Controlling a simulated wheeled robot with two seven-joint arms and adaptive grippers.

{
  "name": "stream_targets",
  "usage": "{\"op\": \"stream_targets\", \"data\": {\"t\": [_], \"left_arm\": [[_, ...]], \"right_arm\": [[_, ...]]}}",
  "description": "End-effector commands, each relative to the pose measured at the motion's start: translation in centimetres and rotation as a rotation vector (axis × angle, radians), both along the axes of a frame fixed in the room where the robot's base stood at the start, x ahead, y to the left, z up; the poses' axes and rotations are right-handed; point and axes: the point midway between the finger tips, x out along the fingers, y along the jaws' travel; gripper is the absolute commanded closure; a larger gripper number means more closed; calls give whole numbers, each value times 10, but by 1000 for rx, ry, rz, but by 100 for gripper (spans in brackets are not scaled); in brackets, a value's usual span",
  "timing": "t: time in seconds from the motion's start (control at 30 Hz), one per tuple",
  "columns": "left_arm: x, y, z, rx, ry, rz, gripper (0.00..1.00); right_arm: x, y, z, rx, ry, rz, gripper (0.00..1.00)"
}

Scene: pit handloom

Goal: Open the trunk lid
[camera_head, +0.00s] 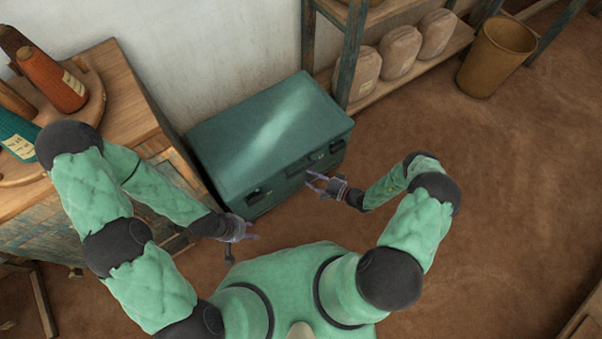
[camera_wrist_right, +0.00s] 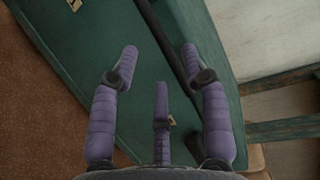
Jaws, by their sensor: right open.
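A green trunk (camera_head: 262,138) stands on the floor against the wall, with its lid down. Its front face carries dark latches or handles. My right gripper (camera_head: 316,183) is open at the trunk's front right, close to the front face. In the right wrist view, its purple fingers (camera_wrist_right: 160,60) are spread and empty, and the green trunk (camera_wrist_right: 95,65) fills the space beyond them, with the dark seam under the lid running between them. I cannot tell whether they touch it. My left gripper (camera_head: 250,232) is near the trunk's front left corner, apart from it; its jaw state is unclear.
A wooden cabinet (camera_head: 150,120) with large thread cones (camera_head: 52,80) stands left of the trunk. A shelf (camera_head: 345,60) with several sacks (camera_head: 400,52) is behind it to the right. A brown bin (camera_head: 495,58) stands farther right. The floor on the right is clear.

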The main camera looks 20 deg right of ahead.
Motion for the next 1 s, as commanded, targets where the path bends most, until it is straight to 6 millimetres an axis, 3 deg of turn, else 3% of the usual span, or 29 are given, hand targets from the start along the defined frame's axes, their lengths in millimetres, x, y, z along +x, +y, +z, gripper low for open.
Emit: {"op": "stream_targets", "data": {"t": [0.33, 0.77, 0.8, 0.93, 0.97, 1.0], "left_arm": [[0, 0, -20, 0, 1, 0, 60], [0, 0, -22, 0, 1, 0, 60], [0, 0, -22, 0, 1, 0, 60], [0, 0, -22, 0, 1, 0, 60], [0, 0, -22, 0, 1, 0, 60], [0, 0, -22, 0, 1, 0, 60]], "right_arm": [[38, 36, -11, 0, -2, 3, 54], [46, 42, -11, 0, -1, 1, 54], [46, 42, -11, 0, -1, 1, 57], [46, 42, -11, 0, -1, 1, 94], [46, 42, -11, 0, -1, 1, 100], [46, 42, -11, 0, -1, 1, 100]]}}
